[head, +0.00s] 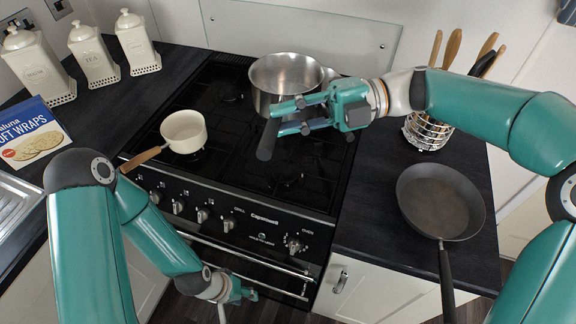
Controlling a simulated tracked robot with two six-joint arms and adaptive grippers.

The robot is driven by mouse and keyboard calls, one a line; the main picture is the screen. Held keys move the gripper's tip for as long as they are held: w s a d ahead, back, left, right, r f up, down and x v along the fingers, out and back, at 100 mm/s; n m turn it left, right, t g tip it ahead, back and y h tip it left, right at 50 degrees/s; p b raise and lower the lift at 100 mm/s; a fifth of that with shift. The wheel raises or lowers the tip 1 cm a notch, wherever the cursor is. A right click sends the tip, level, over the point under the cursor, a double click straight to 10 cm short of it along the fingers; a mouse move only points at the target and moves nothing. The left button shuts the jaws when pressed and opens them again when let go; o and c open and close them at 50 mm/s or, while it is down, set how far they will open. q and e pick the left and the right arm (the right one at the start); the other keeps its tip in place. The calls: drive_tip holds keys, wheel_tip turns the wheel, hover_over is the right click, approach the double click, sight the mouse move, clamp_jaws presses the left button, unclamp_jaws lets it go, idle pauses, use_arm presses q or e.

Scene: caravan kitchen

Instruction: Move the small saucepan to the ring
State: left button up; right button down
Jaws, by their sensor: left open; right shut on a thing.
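A small cream saucepan (184,131) with a wooden handle stands at the front left of the black hob (245,150). Its handle points toward the lower left. A larger steel saucepan (285,76) is at the back right of the hob. Its dark handle (266,146) points toward the front. My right gripper (285,119) is shut on the steel saucepan's handle, with its fingers reaching across from the right. Whether that pan rests on its ring cannot be told. The front right ring (289,179) is bare. My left gripper (238,293) is open and empty, low in front of the oven.
A dark frying pan (440,203) lies on the right worktop, its handle over the front edge. A wire utensil holder (428,132) stands behind it. White canisters (92,58) and a wraps packet (32,131) are at the left. A glass splashback (300,28) stands behind the hob.

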use_arm(q)
drive_tip(key=shift+o, duration=0.9)
drive_tip(key=shift+s, duration=0.1)
use_arm(e)
drive_tip(key=shift+s+a+f, duration=0.1)
drive_tip(key=shift+a+f, duration=0.05)
drive_tip(key=shift+f, duration=9.85)
use_arm(q)
drive_tip(key=shift+f, duration=0.1)
use_arm(e)
drive_tip(key=shift+f, duration=0.1)
